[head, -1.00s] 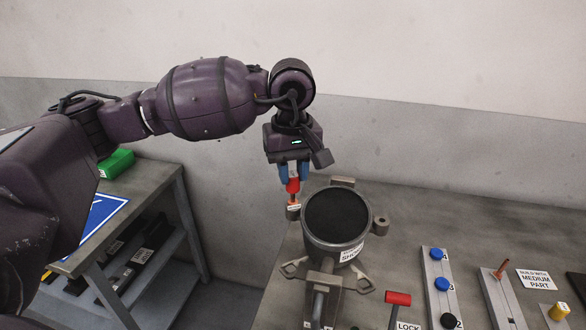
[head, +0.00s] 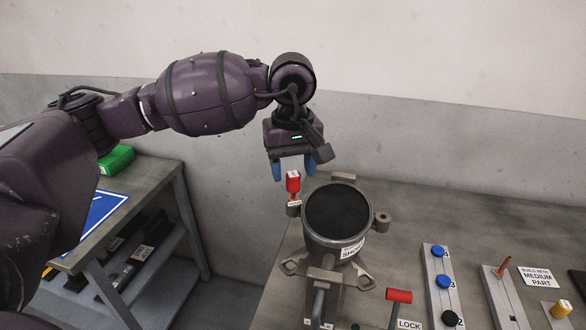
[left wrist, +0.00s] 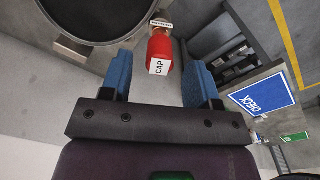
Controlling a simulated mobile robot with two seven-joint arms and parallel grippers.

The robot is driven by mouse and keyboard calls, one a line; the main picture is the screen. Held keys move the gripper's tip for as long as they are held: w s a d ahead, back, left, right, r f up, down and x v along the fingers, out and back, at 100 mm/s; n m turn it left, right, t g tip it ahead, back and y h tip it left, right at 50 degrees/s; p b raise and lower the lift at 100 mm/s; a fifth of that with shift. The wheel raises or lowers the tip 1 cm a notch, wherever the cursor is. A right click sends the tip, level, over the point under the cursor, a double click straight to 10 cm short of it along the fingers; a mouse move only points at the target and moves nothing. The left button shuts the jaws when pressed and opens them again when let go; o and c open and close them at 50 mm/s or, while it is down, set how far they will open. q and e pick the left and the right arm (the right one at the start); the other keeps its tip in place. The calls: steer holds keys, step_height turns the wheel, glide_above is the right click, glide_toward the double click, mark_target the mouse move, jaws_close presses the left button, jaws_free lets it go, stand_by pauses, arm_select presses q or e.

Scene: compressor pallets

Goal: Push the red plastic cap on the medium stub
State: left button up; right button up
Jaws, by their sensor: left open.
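The red plastic cap (head: 293,183) sits upright on a stub at the left side of the dark-topped cylindrical housing, just above a small label. In the left wrist view the cap (left wrist: 160,52) carries a white label reading CAP and lies between and beyond the fingertips. My left gripper (head: 294,173) is open, with blue fingers apart, just above the cap and not closed on it. The stub under the cap is mostly hidden. My right gripper is not in view.
The cylindrical housing (head: 308,228) stands on the grey table (head: 400,215). A red-handled lever (head: 399,296) stands by a LOCK label. A rail with blue and black knobs (head: 430,265) is at right. A side bench with a blue sign (head: 95,222) and green box (head: 116,160) stands left.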

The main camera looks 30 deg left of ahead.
mark_target(292, 175)
arm_select(q)
step_height(292, 175, up, 10)
steer(key=shift+s, duration=0.15)
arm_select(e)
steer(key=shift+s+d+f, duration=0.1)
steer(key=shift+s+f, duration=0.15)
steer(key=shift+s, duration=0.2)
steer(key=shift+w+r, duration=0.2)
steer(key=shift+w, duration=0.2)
